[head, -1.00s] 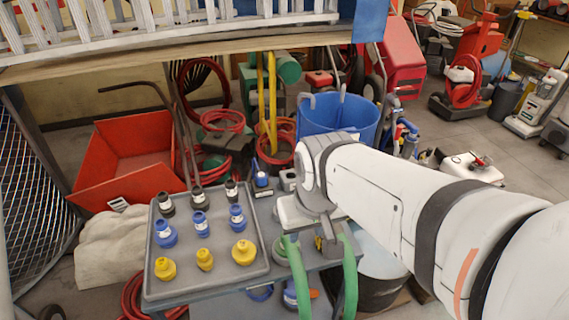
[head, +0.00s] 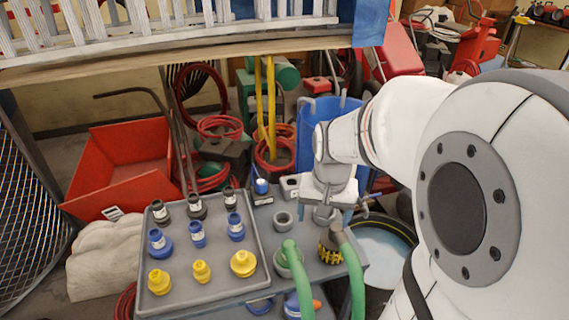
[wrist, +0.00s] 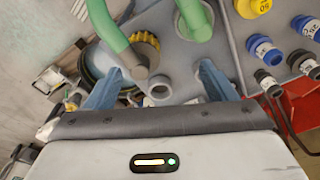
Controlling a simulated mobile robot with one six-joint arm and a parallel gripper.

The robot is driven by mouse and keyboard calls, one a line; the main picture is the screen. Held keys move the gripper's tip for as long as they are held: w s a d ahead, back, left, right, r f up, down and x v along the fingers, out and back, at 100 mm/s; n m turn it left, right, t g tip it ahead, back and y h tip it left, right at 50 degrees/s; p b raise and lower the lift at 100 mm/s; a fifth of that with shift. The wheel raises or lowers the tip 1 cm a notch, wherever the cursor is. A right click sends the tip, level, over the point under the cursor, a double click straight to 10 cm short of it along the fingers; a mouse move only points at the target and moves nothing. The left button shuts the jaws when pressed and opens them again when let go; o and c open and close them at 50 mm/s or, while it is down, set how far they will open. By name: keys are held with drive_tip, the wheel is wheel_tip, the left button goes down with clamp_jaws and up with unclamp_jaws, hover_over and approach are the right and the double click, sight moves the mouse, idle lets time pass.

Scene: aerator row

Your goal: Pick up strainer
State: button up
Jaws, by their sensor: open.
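My gripper (wrist: 160,92) is open, with two blue fingers wide apart in the wrist view. A small grey hollow fitting (wrist: 159,88) shows between the fingers; it may be the strainer, but I cannot tell for sure. In the head view, my gripper (head: 330,208) is over the right part of the grey cart top, and its body partly hides what lies below. No contact between the fingers and the fitting can be made out.
Two green hoses (head: 293,275) rise close by, the right one beside a yellow-black ring (head: 329,251). A grey tray (head: 222,277) holds blue, yellow and black fittings to the left. A blue bin (head: 309,120) stands behind the cart.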

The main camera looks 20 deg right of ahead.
sight(336, 226)
drive_tip(key=o, duration=0.4)
drive_tip(key=w+d+f+m, duration=0.1)
drive_tip(key=d+f, duration=0.1)
drive_tip(key=f, duration=0.1)
drive_tip(key=w+d+f+m+b, duration=0.1)
drive_tip(key=w+d+f, duration=0.1)
drive_tip(key=w+d+f+m+g, duration=0.1)
drive_tip(key=d+f, duration=0.1)
drive_tip(key=f, duration=0.1)
drive_tip(key=shift+w+d+f+m+b, duration=0.1)
drive_tip(key=shift+w+f+m+b, duration=0.2)
drive_tip(key=shift+f+b, duration=0.1)
drive_tip(key=shift+c, duration=0.2)
drive_tip(key=shift+s+f, duration=0.2)
drive_tip(key=shift+f, duration=3.5)
